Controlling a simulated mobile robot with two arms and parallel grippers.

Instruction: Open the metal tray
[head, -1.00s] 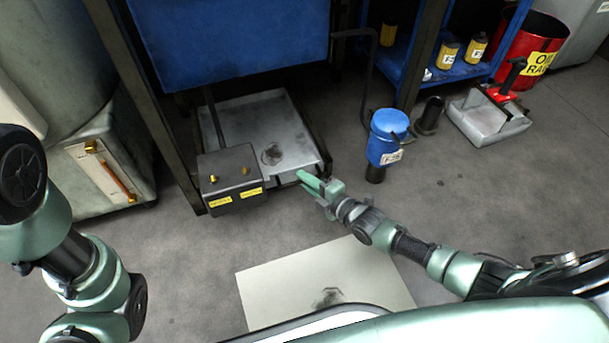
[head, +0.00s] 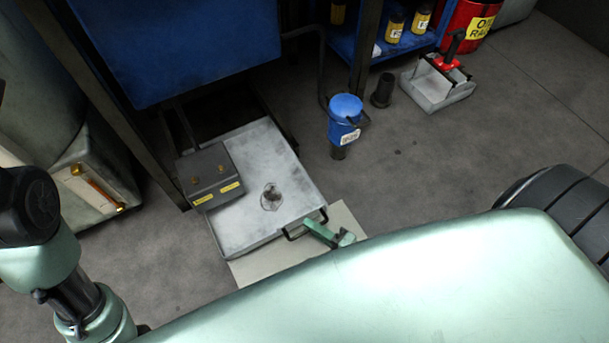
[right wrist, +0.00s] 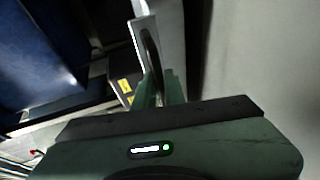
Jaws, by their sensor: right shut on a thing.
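The metal tray (head: 240,222) is a shallow grey pan with a dark stain, low near the floor under the blue machine. Its front part sticks out past the machine's legs, over a pale sheet. A dark bar handle is on its front edge (head: 303,222). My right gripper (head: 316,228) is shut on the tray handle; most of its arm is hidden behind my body. In the right wrist view the fingers (right wrist: 160,88) close around the dark handle. Of my left arm only links show at the lower left in the head view; its gripper is not visible.
A grey box with yellow labels (head: 210,172) stands over the tray's left side. A blue canister (head: 344,112) stands right of the tray. A small grey pan with a red-handled tool (head: 437,88) and a red bin (head: 466,22) are farther right.

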